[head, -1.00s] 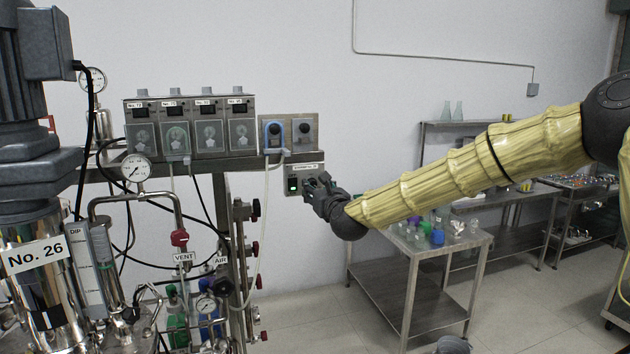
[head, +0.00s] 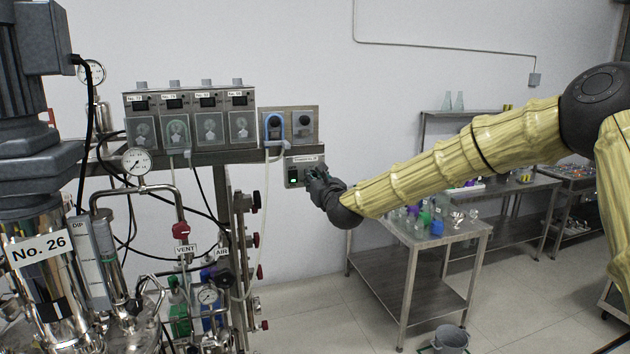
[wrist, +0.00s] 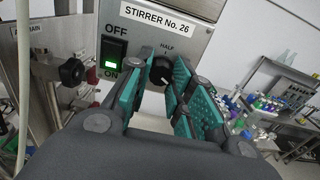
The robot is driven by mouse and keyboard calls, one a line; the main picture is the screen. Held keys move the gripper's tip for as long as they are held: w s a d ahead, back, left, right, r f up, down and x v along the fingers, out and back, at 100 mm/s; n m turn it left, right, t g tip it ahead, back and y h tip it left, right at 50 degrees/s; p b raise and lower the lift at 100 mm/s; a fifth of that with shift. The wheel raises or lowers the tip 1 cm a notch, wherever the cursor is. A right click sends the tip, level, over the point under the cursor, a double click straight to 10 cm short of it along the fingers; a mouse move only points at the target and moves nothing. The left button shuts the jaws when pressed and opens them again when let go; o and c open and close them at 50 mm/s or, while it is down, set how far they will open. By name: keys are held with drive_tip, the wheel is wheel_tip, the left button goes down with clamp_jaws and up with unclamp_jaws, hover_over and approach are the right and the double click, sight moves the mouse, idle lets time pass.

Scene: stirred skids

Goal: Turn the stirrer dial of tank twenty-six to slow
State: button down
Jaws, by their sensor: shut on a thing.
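The grey stirrer control box (head: 291,173) is on the wall side to the right of the pumps. In the wrist view its label (wrist: 157,17) reads "STIRRER No. 26". Its black dial (wrist: 162,73) sits below the mark "HALF"; the other scale marks are hidden by my fingers. A light line shows on the dial, but its exact setting is hard to read. My gripper (wrist: 165,78), with teal pads, is shut on the dial from both sides. In the head view my gripper (head: 314,180) covers the dial.
A green-lit OFF/ON switch (wrist: 113,56) is just left of my fingers on the box. Tank No. 26 (head: 40,250) stands at the left with pipes and valves. A steel table (head: 420,243) with glassware is under my arm. Pump units (head: 190,120) are above left.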

drive_tip(key=shift+f+n+b, duration=0.25)
drive_tip(key=shift+n+b, duration=0.15)
drive_tip(key=shift+b, duration=0.7)
drive_tip(key=m+b, duration=0.8)
drive_tip(key=b, duration=0.1)
drive_tip(key=m+b, duration=1.7)
drive_tip(key=shift+r+b, duration=0.25)
drive_tip(key=shift+b, duration=0.1)
idle(1.0)
idle(0.5)
